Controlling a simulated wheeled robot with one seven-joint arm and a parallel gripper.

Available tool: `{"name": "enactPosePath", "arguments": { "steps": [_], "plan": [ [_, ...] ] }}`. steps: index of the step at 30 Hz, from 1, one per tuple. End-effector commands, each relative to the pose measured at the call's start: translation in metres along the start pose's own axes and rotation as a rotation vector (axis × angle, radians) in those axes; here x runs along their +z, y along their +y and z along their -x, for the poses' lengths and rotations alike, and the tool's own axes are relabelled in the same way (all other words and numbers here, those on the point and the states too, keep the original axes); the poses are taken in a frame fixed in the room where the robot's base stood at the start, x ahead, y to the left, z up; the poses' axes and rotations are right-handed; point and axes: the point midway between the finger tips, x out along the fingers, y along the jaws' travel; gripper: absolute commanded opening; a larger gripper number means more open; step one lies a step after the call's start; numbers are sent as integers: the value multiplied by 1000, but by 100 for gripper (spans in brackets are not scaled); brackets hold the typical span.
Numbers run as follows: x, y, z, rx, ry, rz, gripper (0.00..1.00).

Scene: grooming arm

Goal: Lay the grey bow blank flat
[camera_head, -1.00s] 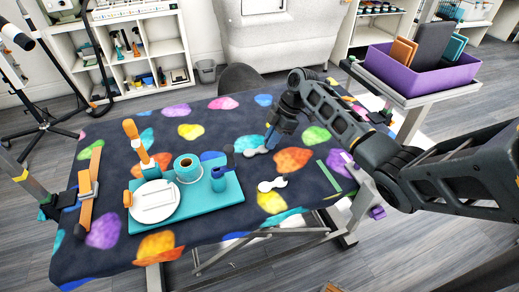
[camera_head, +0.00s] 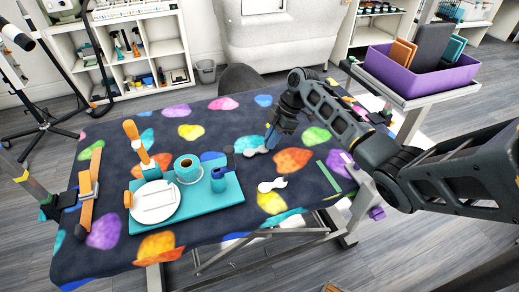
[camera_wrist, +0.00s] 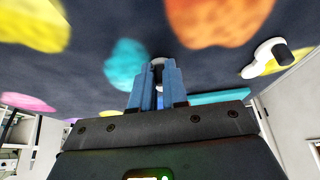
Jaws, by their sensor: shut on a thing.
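My gripper (camera_head: 270,143) points down at the dark, colour-spotted table cover near the middle of the table. Its blue fingers (camera_wrist: 158,85) are shut on a pale grey bow-shaped piece, the grey bow blank (camera_head: 254,152). In the wrist view only a small rounded grey end of it (camera_wrist: 158,61) shows between and beyond the fingertips; the fingers hide the rest. In the head view it reaches out to the left of the fingertips, close to the cover. I cannot tell whether it touches the cover or how far it is tilted.
A second pale bow-shaped piece (camera_head: 272,185) lies on the cover nearer the front. A teal tray (camera_head: 225,192) with a white dish, a tape roll and a blue bottle is at left. A green strip (camera_head: 329,177) lies at right. A purple bin (camera_head: 420,78) stands beyond.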

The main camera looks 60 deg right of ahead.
Motion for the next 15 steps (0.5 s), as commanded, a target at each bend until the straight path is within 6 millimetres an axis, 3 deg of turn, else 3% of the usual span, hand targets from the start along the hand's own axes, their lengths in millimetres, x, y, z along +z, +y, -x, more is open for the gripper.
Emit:
{"name": "enactPosePath", "arguments": {
  "steps": [15],
  "plan": [
    [-9,0,19,0,1,0,0]
  ]
}}
